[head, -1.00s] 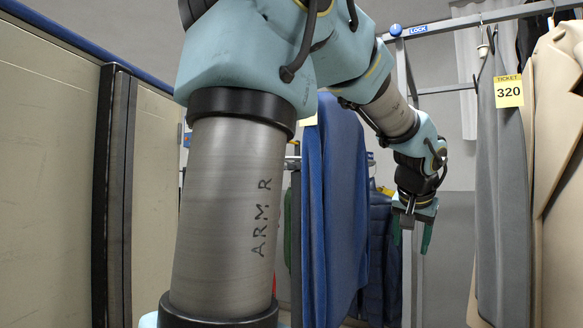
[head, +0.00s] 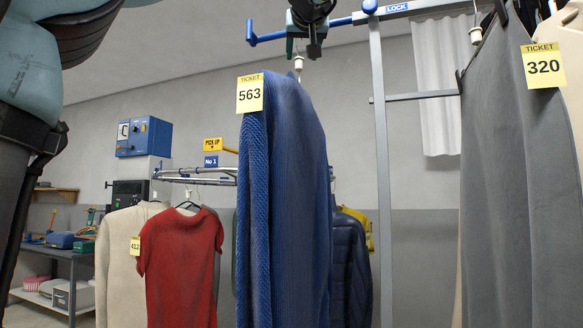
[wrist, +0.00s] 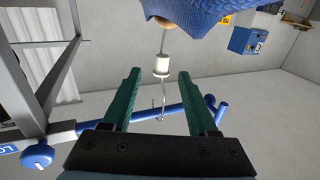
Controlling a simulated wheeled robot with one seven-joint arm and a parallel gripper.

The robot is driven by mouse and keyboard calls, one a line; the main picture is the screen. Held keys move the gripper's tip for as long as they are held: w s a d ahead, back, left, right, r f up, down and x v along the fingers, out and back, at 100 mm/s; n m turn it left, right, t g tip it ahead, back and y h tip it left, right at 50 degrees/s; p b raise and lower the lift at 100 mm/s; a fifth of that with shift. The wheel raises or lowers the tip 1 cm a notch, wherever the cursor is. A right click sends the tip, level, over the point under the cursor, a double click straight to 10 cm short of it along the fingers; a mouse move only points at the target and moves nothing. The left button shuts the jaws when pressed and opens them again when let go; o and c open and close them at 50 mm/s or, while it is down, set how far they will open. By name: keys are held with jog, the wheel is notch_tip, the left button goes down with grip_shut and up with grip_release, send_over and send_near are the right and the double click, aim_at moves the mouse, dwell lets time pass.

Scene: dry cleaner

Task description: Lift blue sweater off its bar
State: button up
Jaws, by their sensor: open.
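The blue sweater (head: 285,190) with yellow ticket 563 (head: 250,93) hangs in the middle of the head view. Its hanger has a white collar (wrist: 162,62) and a thin wire hook (wrist: 161,100) in the wrist view. The hook reaches the blue bar (wrist: 180,112); the bar also shows in the head view (head: 280,37). My gripper (head: 305,48) is just above the collar in the head view, overlapping the bar. In the wrist view my gripper (wrist: 161,85) is open, with the collar ahead of and between its two green fingertips. No contact shows.
A rack post (head: 383,180) with a LOCK label stands right of the sweater. Grey trousers (head: 522,190) with ticket 320 hang at right. A red sweater (head: 180,262) and a dark blue puffer jacket (head: 350,265) hang behind. Open air lies left of the sweater.

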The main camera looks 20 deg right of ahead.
aim_at(299, 64)
jog(key=p+x, duration=0.3)
jog(key=x, duration=0.2)
jog(key=shift+w+f, duration=0.15)
jog(key=shift+w, duration=0.25)
jog(key=shift+w+d+f, duration=0.15)
jog(key=shift+w+d, duration=0.05)
jog(key=shift+w, duration=0.3)
jog(key=shift+c, duration=0.3)
grip_shut()
dwell(0.4)
